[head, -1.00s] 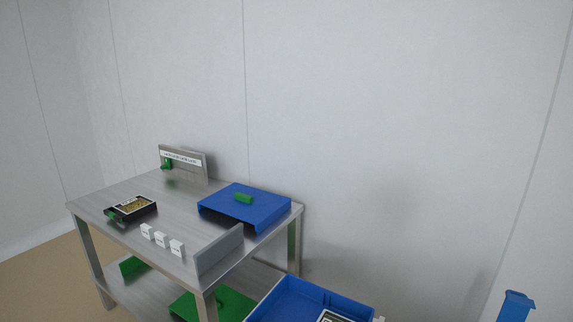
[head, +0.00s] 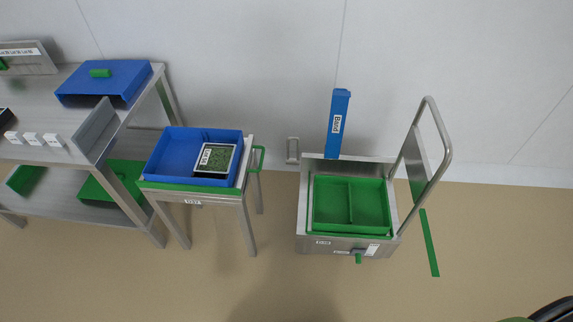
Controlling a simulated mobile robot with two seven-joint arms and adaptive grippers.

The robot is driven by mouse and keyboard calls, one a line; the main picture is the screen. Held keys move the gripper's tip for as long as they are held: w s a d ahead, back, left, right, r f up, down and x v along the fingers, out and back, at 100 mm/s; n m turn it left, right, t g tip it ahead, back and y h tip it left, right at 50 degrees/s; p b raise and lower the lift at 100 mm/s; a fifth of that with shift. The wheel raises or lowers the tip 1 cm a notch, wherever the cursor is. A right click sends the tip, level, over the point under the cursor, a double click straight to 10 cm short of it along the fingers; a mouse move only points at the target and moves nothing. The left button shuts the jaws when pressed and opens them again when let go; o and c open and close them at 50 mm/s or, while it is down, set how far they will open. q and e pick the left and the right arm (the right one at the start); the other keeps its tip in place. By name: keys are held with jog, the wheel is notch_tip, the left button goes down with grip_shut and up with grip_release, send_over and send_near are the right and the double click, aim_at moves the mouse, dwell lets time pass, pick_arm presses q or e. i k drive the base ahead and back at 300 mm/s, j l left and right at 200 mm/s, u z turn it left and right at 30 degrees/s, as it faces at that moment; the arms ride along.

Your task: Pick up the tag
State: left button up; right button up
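No loose item is clearly identifiable as the tag; print on the small labels is too small to read. White labels show on the blue upright holder (head: 336,124), on the stand's front edge (head: 193,202) and on the cart's front (head: 322,242). Three small white blocks (head: 31,139) with dark print stand on the steel table at the left. A sign plate (head: 28,58) with a white printed strip stands at that table's back. Neither of my grippers is in view.
A blue tray (head: 176,150) on the small stand holds a labelled pack (head: 215,158). A steel cart (head: 302,215) with a tall handle carries a green divided tray (head: 350,177). A blue cover (head: 120,76) sits on the left table. The floor in front is clear.

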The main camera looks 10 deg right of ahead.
aim_at(33, 138)
jog(key=u, duration=1.35)
jog(key=z, duration=0.3)
jog(key=i+j+z, duration=0.2)
jog(key=z, duration=0.25)
jog(key=i+j+z, duration=0.2)
jog(key=j+z, duration=0.2)
jog(key=i+j+z, duration=0.1)
jog(key=j+z, duration=0.65)
jog(key=z, duration=0.15)
jog(key=i, duration=0.05)
